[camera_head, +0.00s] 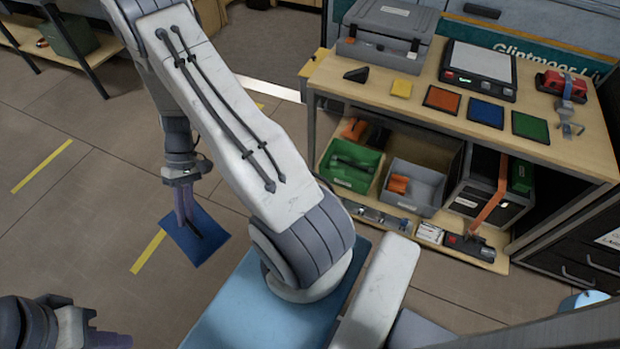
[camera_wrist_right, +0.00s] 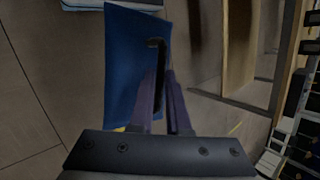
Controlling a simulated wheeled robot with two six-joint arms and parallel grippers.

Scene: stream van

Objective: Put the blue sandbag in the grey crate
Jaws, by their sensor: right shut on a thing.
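The blue sandbag (camera_head: 193,243) hangs in my right gripper (camera_head: 187,225), out over the floor at the left of the head view. The gripper is shut on its dark handle strap. In the right wrist view the sandbag (camera_wrist_right: 124,75) hangs between and beyond the purple fingers (camera_wrist_right: 167,95). The grey crate (camera_head: 407,200) stands on the low shelf under the workbench, right of the green crate, with orange things inside. The right gripper is well left of it. My left gripper (camera_head: 108,341) is at the bottom left, partly cut off, so its opening cannot be told.
The green crate (camera_head: 347,181) stands left of the grey crate, and a dark case (camera_head: 487,208) with an orange strap stands right of it. Small boxes line the shelf's front. The benchtop (camera_head: 420,110) overhangs the shelf. The floor around the sandbag is clear.

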